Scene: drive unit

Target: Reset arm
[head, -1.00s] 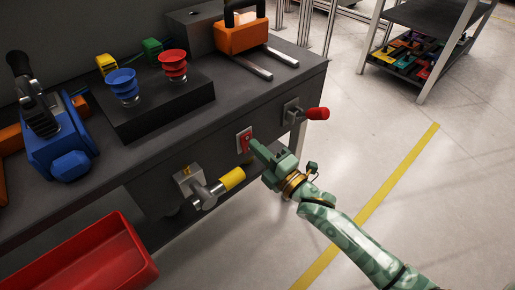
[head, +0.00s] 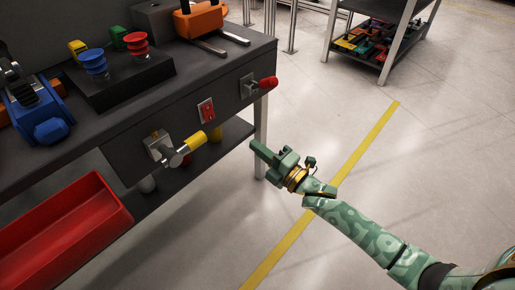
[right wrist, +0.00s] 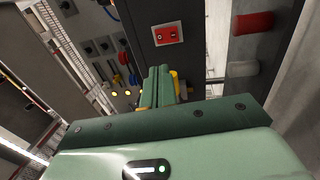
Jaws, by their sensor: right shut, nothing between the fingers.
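My right arm comes in from the lower right in the head view. Its green right gripper (head: 256,148) is shut and empty, in free air in front of the workbench, apart from it. The fingers also show in the right wrist view (right wrist: 157,88). A red switch (head: 206,111) on a light plate is on the bench's front panel, up and left of the gripper; it also shows in the right wrist view (right wrist: 168,34). A red-handled lever (head: 266,83) is right of the switch, and a yellow-handled lever (head: 193,142) is left of it. My left gripper is not in view.
The dark workbench (head: 110,140) carries red and blue knobs, an orange-handled part (head: 200,19) and a blue device (head: 38,112). A red bin (head: 75,225) is at lower left. A shelf rack (head: 385,12) stands at the back right. The floor around a yellow line (head: 365,143) is clear.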

